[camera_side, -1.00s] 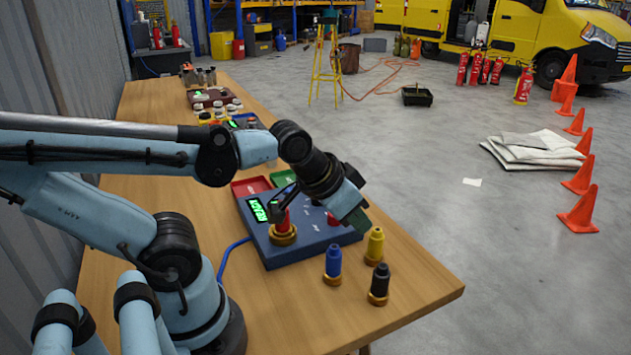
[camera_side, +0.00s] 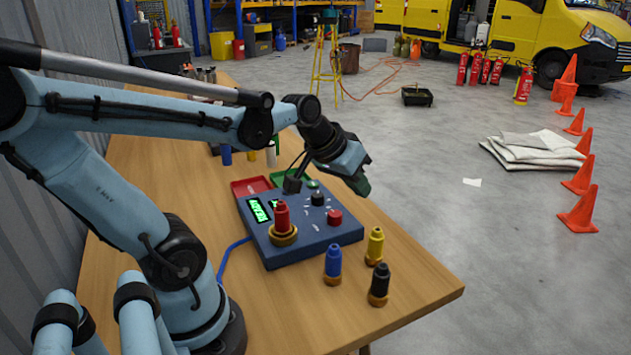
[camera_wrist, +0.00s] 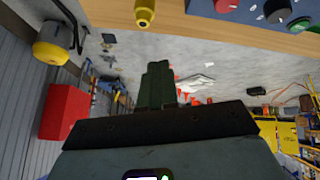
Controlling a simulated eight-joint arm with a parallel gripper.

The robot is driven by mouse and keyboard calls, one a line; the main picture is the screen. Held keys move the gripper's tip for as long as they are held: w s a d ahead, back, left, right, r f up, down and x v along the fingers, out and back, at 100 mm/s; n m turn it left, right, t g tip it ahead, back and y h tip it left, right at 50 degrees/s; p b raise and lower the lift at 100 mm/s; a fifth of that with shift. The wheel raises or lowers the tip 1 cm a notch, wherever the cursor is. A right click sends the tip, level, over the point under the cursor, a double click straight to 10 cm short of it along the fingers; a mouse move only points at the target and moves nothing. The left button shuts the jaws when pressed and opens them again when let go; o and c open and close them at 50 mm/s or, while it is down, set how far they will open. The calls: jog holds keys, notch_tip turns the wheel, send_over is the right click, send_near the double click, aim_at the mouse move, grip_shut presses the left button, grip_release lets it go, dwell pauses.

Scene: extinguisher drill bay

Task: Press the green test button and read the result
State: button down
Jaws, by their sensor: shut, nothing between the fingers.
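The blue test box (camera_side: 290,245) sits on the table with a small green button (camera_side: 313,184) at its far edge. A black knob (camera_side: 318,199) and a red button (camera_side: 334,217) are nearer. The lit green display (camera_side: 258,210) is too small to read; a second one (camera_side: 275,203) is partly hidden by the red canister (camera_side: 282,218) in its brass seat. My gripper (camera_side: 361,186) is shut and empty, right of the green button and apart from the box. In the wrist view, its dark green fingers (camera_wrist: 155,85) show below the box's green button (camera_wrist: 300,24).
Yellow (camera_side: 375,245), blue (camera_side: 333,262) and black (camera_side: 379,282) canisters stand on the table in front of and right of the box. A red tray (camera_side: 250,186) and green tray (camera_side: 283,178) lie behind it. The table's right edge is close.

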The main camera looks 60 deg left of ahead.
jog(key=w+a+n, duration=0.3)
jog(key=a+n, duration=0.1)
jog(key=a, duration=0.8)
jog(key=n+t+y, duration=0.2)
jog(key=n, duration=0.2)
send_over(310, 184)
jog(key=shift+s+d+f, duration=0.1)
jog(key=shift+f, duration=0.25)
jog(key=shift+f, duration=4.45)
jog(key=shift+f, duration=0.15)
jog(key=shift+f, duration=0.25)
